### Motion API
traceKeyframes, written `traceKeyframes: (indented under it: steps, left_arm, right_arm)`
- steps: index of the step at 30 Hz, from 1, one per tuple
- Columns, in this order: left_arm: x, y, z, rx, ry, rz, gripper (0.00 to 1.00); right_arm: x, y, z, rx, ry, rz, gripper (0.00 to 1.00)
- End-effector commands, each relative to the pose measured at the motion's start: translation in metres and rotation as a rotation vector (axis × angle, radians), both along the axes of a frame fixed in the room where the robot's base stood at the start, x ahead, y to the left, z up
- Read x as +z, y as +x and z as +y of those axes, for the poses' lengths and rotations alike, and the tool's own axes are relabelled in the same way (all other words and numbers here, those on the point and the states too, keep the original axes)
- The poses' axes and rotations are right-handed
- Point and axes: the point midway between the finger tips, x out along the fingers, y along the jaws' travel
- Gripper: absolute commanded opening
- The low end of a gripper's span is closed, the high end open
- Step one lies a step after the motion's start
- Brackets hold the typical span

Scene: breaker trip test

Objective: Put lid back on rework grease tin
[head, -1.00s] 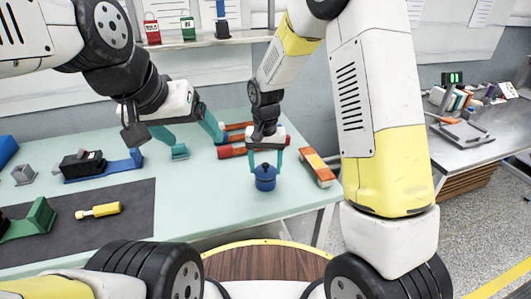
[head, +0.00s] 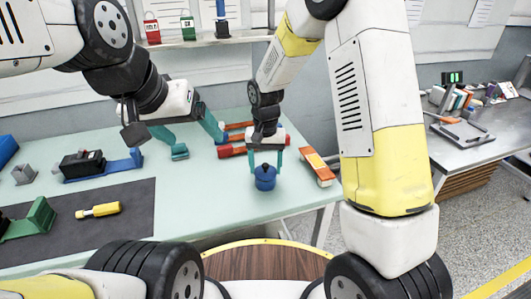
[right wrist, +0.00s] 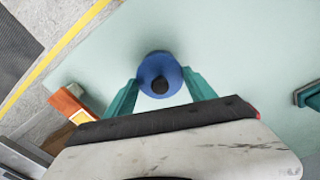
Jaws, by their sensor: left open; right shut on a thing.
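The blue grease tin (head: 265,184) stands upright near the table's right front edge. Its blue lid (right wrist: 158,70) with a dark round knob (right wrist: 160,85) is at its top. In the head view the lid looks seated or very close to it; I cannot tell whether a thin gap is left. My right gripper (head: 266,163) points down over the tin, its teal fingers shut on the lid from both sides. In the right wrist view the fingertips meet the blue rim, and the lid hides the tin. My left gripper (head: 196,142) is open and empty above the table, left of the tin.
Red cylinders (head: 232,151) lie behind the tin. An orange and white block (head: 318,167) is close to its right. A yellow-handled tool (head: 98,211) lies on the dark mat (head: 135,225) at left. The table in front and left of the tin is clear.

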Motion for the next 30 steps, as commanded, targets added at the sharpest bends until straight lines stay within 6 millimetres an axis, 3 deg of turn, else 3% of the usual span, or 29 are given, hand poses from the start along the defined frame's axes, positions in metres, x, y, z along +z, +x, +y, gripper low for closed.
traceKeyframes:
  steps: [14,15,18,19,25,27,30]
  left_arm:
    - [0.0000,0.0000,0.0000,0.000,0.000,0.000,0.81]
    - [0.0000,0.0000,0.0000,0.000,0.000,0.000,0.81]
    - [0.0000,0.0000,0.0000,0.000,0.000,0.000,0.81]
    - [0.0000,0.0000,0.0000,0.000,0.000,0.000,0.81]
    - [0.0000,0.0000,0.0000,0.000,0.000,0.000,0.81]
    - [0.0000,0.0000,0.0000,0.000,0.000,0.000,0.81]
    - [0.0000,0.0000,0.0000,0.000,0.000,0.000,0.81]
  right_arm:
    - [-0.0001,0.0001,0.0001,0.000,0.000,0.000,0.25]
    - [-0.0001,0.0001,0.0001,0.000,0.000,0.000,0.66]
    - [-0.0001,0.0001,0.0001,0.000,0.000,0.000,0.85]
    - [-0.0001,0.0001,0.0001,0.000,0.000,0.000,0.89]
    - [-0.0001,0.0001,0.0001,0.000,0.000,0.000,0.89]
    - [-0.0002,0.0001,0.0001,0.000,0.000,0.000,0.99]
    - [-0.0002,0.0001,0.0001,0.000,0.000,0.000,1.00]
